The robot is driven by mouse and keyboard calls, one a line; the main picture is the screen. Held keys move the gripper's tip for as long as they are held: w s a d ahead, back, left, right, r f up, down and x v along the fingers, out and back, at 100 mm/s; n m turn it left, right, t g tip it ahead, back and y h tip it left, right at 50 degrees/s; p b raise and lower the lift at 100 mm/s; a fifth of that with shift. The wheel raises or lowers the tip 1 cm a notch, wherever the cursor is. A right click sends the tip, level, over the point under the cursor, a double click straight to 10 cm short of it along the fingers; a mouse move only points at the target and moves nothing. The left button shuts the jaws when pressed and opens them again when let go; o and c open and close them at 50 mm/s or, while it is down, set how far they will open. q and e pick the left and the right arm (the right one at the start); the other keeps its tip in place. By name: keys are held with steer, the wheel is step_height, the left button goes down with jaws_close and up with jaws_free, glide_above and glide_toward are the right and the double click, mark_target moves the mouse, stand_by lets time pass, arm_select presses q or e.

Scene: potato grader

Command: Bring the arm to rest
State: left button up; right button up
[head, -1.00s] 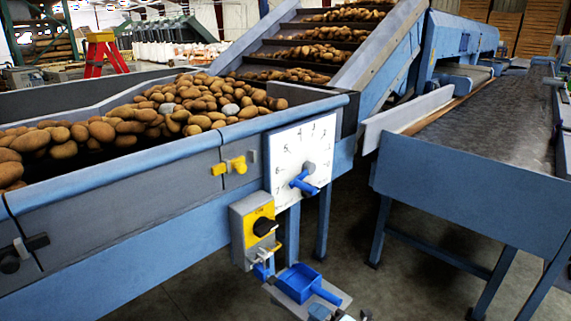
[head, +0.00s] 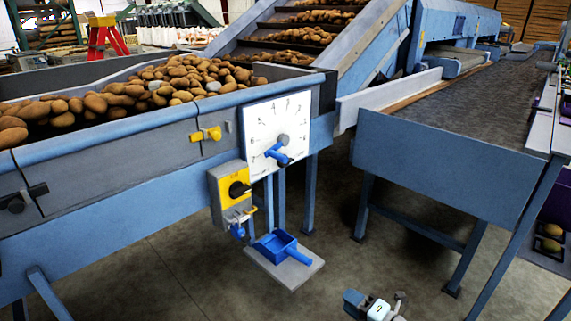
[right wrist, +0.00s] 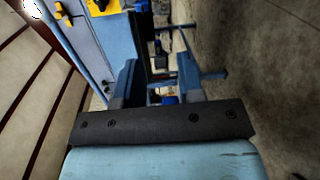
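My right gripper (head: 376,302) is low in the head view, in front of the grader and over the concrete floor. It is apart from the blue scoop (head: 276,247) that sits on a grey plate below the control box. In the right wrist view my right gripper (right wrist: 157,82) has its two fingers spread apart, with nothing held between them. The yellow and grey control box (head: 232,192) with a black knob hangs on the grader's side. The white dial (head: 262,122) with a blue lever (head: 277,154) is above it. My left gripper is not in view.
The hopper of potatoes (head: 150,92) is at the left. A blue-framed conveyor table (head: 435,170) stands at the right. Open concrete floor (head: 350,265) lies between and in front of them. A red stepladder (head: 105,37) is far back.

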steer(key=s+r+m+h, duration=0.1)
steer(key=s+r+m, duration=0.3)
steer(key=s+m, duration=0.3)
steer(key=s+d+r+m+h, duration=0.1)
steer(key=s+r+m, duration=0.45)
steer(key=s, duration=0.45)
steer(key=s+r+m, duration=0.3)
steer(key=s+m, duration=0.4)
steer(key=s, duration=0.1)
steer(key=w+a+r+m+t+h, duration=0.2)
steer(key=w+a+r+m+t, duration=0.1)
steer(key=a+r+m+t, duration=0.15)
arm_select(q)
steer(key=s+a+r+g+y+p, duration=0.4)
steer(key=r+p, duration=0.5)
steer(key=p, duration=2.5)
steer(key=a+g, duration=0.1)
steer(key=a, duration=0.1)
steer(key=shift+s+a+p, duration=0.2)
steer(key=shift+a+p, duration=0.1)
steer(key=shift+p, duration=0.1)
arm_select(e)
steer(key=s+d+r+g+h, duration=0.4)
steer(key=d+r+g, duration=0.1)
steer(key=r, duration=0.4)
steer(key=shift+s+d+r+m+g, duration=0.25)
steer(key=shift+d+m+g, duration=0.15)
steer(key=shift+d, duration=0.25)
steer(key=shift+a, duration=0.1)
